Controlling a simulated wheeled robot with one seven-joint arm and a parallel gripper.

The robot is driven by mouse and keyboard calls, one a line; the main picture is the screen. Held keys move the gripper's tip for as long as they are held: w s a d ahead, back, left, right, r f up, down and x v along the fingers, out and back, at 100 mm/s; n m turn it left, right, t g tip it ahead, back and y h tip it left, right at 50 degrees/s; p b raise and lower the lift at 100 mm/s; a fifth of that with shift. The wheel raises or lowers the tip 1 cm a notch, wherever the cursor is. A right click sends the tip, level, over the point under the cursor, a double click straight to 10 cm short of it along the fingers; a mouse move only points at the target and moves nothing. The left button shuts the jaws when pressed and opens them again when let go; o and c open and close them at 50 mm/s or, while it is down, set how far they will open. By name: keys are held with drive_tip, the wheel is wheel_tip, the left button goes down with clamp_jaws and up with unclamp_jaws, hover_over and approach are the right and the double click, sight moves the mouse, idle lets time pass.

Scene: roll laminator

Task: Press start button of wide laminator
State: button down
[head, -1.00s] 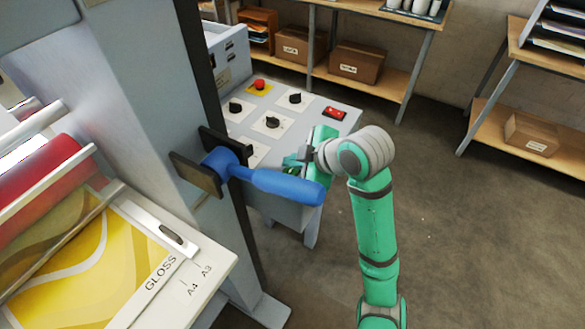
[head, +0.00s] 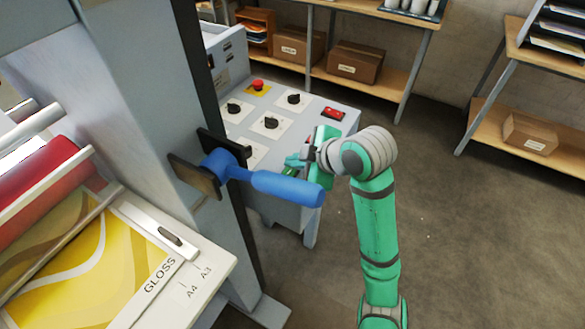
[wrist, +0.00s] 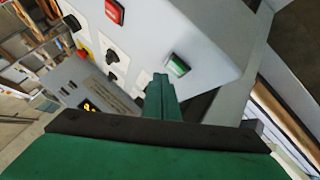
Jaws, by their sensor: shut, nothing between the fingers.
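The wide laminator's grey control panel (head: 312,108) stands beyond the blue-handled lever in the head view. In the head view my gripper (head: 290,161) is over the panel's near right part, and the green button is hard to make out beside the fingers. A red rocker switch (head: 333,113) also shows (wrist: 115,12).
A blue lever handle (head: 285,188) sticks out close in front of my gripper. A red emergency stop (head: 258,85) and several black knobs (head: 271,122) are on the panel. Shelves with boxes (head: 355,62) stand behind. The floor (head: 470,230) at right is clear.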

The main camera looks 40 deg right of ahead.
drive_tip(key=shift+w+a, duration=0.1)
drive_tip(key=shift+a, duration=0.3)
drive_tip(key=shift+d, duration=0.2)
drive_tip(key=shift+f, duration=0.25)
drive_tip(key=shift+d+f, duration=0.1)
drive_tip(key=shift+f, duration=0.05)
